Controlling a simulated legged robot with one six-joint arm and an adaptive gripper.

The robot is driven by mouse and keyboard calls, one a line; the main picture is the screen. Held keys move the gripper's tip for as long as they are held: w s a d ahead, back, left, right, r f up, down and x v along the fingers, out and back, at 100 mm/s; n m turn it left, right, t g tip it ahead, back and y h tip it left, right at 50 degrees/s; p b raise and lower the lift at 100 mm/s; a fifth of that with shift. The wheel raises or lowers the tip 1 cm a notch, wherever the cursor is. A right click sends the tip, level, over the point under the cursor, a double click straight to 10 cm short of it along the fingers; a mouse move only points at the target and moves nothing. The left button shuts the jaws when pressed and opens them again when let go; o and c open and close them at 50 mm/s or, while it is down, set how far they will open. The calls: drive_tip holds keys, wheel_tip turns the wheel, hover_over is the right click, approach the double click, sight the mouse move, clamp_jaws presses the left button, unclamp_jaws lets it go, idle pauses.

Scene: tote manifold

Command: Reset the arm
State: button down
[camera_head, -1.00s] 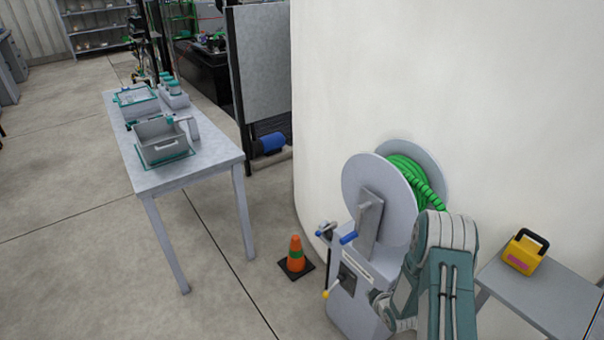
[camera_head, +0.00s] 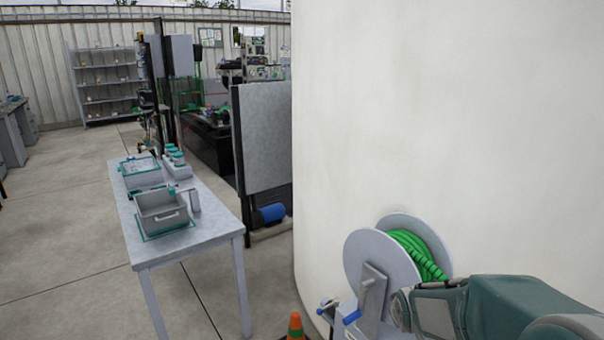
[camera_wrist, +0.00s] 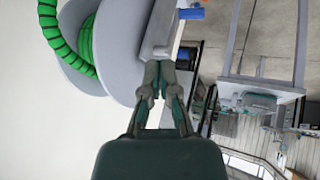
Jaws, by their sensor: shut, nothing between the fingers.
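My arm reaches in from the lower right of the head view. My gripper (camera_wrist: 158,75) shows in the wrist view, where the room appears upside down. Its two fingers come together at the tips with nothing between them. In the wrist view the grey reel flange (camera_wrist: 132,45) and the green hose (camera_wrist: 86,45) lie beyond and to the left of the fingers. I cannot tell whether the fingertips touch the reel. In the head view the hose reel (camera_head: 375,262) with its green hose (camera_head: 413,250) stands left of my arm.
A grey table (camera_head: 215,238) at left holds a grey bin (camera_head: 162,215), a second bin (camera_head: 140,172) and several teal-capped containers. An orange cone (camera_head: 295,325) shows at the bottom edge. A large pale curved wall (camera_head: 450,110) fills the right. Floor left of the table is clear.

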drive_tip(key=s+a+r+m, duration=0.1)
drive_tip(key=s+a+r, duration=0.1)
drive_tip(key=s, duration=0.6)
drive_tip(key=s+a+r+m+g, duration=0.1)
drive_tip(key=s+a+r, duration=0.1)
drive_tip(key=s+r, duration=0.3)
drive_tip(key=s+a+r+m+g+y, duration=0.1)
drive_tip(key=s+r, duration=0.3)
drive_tip(key=s, duration=0.7)
drive_tip(key=shift+a+m, duration=0.3)
drive_tip(key=shift+a, duration=0.1)
drive_tip(key=shift+s+r, duration=0.1)
